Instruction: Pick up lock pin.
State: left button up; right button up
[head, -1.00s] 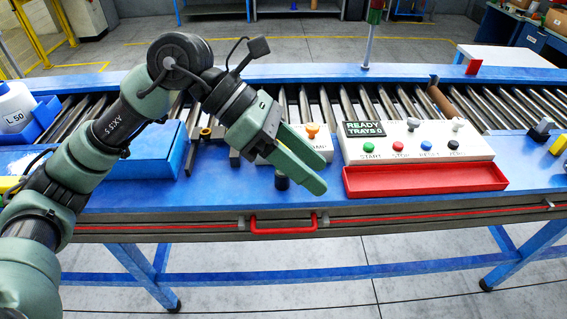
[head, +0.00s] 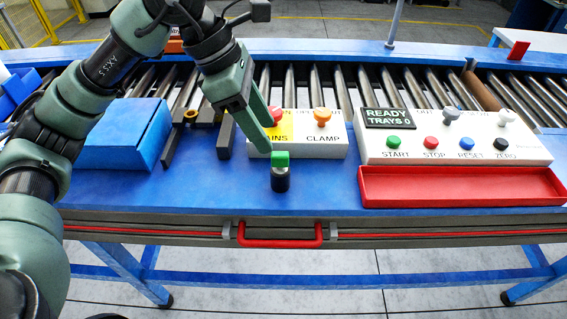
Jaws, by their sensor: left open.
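A small black cylinder with a bright green cap, which I take to be the lock pin (head: 280,171), stands upright on the blue table near its front edge. My left gripper (head: 268,138) comes down from the upper left, its fingers open and pointing down to the right. The fingertips are just above and behind the green cap, with nothing between them. Whether a finger touches the cap cannot be told. My right gripper is not in view.
A control box with a yellow panel and a CLAMP knob (head: 322,118) stands behind the pin. A button panel (head: 455,140) and a red tray (head: 462,187) are at the right. A blue box (head: 122,140) is at the left. Roller conveyor runs behind.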

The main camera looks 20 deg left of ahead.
aim_at(278, 154)
pick_arm(q)
jog(key=p+x, duration=0.1)
jog(key=x, duration=0.2)
jog(key=shift+w, duration=0.15)
jog(key=shift+d+f, duration=0.15)
jog(key=shift+f, duration=0.1)
jog(key=p+x, duration=0.1)
jog(key=x, duration=0.2)
jog(key=shift+d+f+p, duration=0.15)
jog(key=shift+f+p, duration=0.15)
jog(key=shift+p, duration=0.1)
jog(key=shift+d+f, duration=0.15)
jog(key=shift+f, duration=0.25)
grip_shut()
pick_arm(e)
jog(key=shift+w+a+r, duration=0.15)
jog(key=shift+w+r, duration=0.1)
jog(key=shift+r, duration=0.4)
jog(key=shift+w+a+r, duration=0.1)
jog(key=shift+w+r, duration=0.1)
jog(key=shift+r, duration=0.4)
